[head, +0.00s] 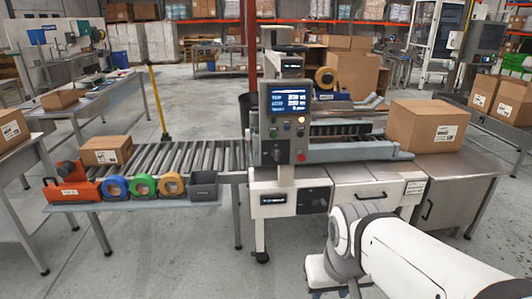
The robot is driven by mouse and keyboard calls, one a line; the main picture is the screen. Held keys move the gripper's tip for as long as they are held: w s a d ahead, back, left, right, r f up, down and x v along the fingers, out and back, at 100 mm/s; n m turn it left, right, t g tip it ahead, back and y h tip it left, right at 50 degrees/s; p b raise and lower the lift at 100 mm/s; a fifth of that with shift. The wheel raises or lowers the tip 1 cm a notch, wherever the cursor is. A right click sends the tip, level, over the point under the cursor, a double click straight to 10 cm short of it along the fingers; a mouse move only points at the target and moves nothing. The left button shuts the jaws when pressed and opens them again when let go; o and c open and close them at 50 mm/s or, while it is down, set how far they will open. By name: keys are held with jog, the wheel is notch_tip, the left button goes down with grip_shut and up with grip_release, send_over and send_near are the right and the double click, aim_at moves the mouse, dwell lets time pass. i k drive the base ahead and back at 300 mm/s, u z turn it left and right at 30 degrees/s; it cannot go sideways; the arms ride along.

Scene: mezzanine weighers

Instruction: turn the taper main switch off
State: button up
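The taper (290,190) stands in the middle of the head view, a white machine with a grey control panel (287,125) on a post. The panel carries a lit blue screen (288,99), small buttons and an amber light below it, a dark round control (276,155) and a red one (300,157). Which control is the main switch, and its position, is too small to tell. My white arm (420,260) reaches in from the lower right, in front of the taper's cabinet. My gripper does not show.
A roller conveyor (190,158) runs left from the taper, with tape rolls (144,184) and a carton (107,150) at its end. A large carton (427,124) sits on the steel table (465,165) at right. Floor (190,260) is clear at front left.

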aim_at(275, 153)
jog(key=i, duration=0.95)
jog(key=u, duration=0.05)
